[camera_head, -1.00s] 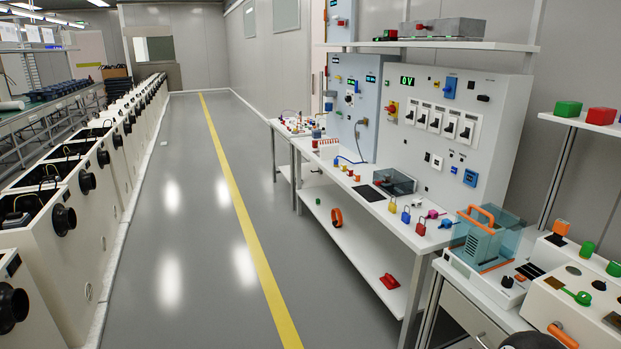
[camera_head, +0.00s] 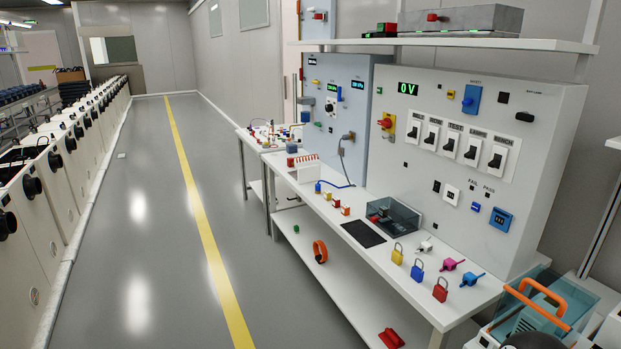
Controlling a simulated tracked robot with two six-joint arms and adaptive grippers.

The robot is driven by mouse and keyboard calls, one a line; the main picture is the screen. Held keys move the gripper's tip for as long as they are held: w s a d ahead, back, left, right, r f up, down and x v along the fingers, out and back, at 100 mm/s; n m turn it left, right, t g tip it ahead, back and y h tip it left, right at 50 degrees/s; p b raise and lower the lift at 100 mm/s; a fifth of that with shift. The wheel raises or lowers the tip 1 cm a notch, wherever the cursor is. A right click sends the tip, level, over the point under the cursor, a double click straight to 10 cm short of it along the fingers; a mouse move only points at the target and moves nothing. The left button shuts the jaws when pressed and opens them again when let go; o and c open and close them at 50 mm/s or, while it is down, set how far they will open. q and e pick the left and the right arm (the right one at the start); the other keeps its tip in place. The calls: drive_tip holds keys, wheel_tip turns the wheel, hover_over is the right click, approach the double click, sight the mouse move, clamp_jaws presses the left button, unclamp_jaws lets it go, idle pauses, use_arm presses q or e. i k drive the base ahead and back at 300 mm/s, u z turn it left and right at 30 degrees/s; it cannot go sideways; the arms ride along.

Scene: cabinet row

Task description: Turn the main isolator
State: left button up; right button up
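A red rotary knob on a yellow plate (camera_head: 388,127), which looks like the main isolator, is on the left part of the large white panel (camera_head: 545,115). The knob looks roughly sideways, but its exact angle is too small to tell. A green display (camera_head: 408,88) above it reads 0V. A row of black-and-white switches (camera_head: 450,146) is to its right. Neither of my grippers shows in the view, and nothing covers the knob.
The bench (camera_head: 375,262) in front of the panel holds padlocks (camera_head: 440,289), a clear-lidded box (camera_head: 393,217) and a dark mat (camera_head: 363,234). A shelf (camera_head: 450,44) overhangs the panel.

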sight(386, 123)
drive_tip(key=z, duration=0.05)
drive_tip(key=i, duration=2.35)
drive_tip(key=u, duration=0.05)
